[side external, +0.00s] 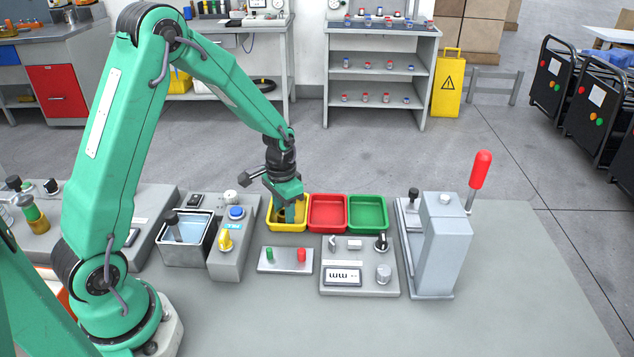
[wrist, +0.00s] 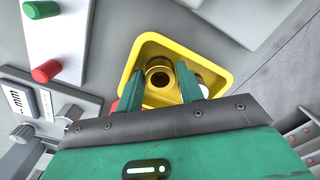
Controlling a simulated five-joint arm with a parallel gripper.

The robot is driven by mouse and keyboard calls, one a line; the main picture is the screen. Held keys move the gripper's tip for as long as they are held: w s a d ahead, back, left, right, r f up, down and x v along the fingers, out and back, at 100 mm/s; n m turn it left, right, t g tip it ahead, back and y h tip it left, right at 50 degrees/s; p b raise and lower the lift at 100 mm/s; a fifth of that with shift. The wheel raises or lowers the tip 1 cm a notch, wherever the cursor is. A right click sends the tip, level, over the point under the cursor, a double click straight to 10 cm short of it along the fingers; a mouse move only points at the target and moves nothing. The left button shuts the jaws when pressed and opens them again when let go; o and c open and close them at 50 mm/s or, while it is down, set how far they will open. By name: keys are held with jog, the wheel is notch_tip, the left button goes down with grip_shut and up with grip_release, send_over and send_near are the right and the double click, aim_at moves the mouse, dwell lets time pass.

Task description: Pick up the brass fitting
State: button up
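The brass fitting (wrist: 159,77) is a hollow, round golden piece inside the yellow tray (wrist: 217,57). In the wrist view it shows between the two green fingers of my gripper (wrist: 161,71). The fingers are apart, with a visible gap on each side of the fitting, so my gripper is open. In the side external view my gripper (side external: 291,213) points down into the yellow tray (side external: 287,229). There the fingers and tray mostly hide the fitting. I cannot tell how far the fingertips are above the tray floor.
A red tray (side external: 328,227) and a green tray (side external: 368,227) stand right of the yellow one. A plate with green and red pegs (side external: 285,262), a gauge unit (side external: 343,276) and a lever press (side external: 437,250) stand nearby. The bench's right side is clear.

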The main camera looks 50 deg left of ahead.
jog(key=shift+f, duration=0.2)
dwell(0.4)
jog(key=c, duration=0.7)
jog(key=shift+r, duration=0.1)
jog(key=shift+w+r, duration=0.1)
jog(key=shift+r, duration=0.65)
notch_tip(320, 180, up, 2)
jog(key=shift+r, duration=0.1)
jog(key=s+d+r, duration=0.1)
jog(key=d+r, duration=0.1)
jog(key=d, duration=0.1)
jog(key=s+d+r, duration=0.2)
jog(key=d, duration=0.2)
jog(key=s+d+r, duration=0.1)
jog(key=d+r, duration=0.2)
jog(key=d, duration=0.1)
jog(key=shift+s, duration=0.15)
jog(key=shift+a, duration=0.1)
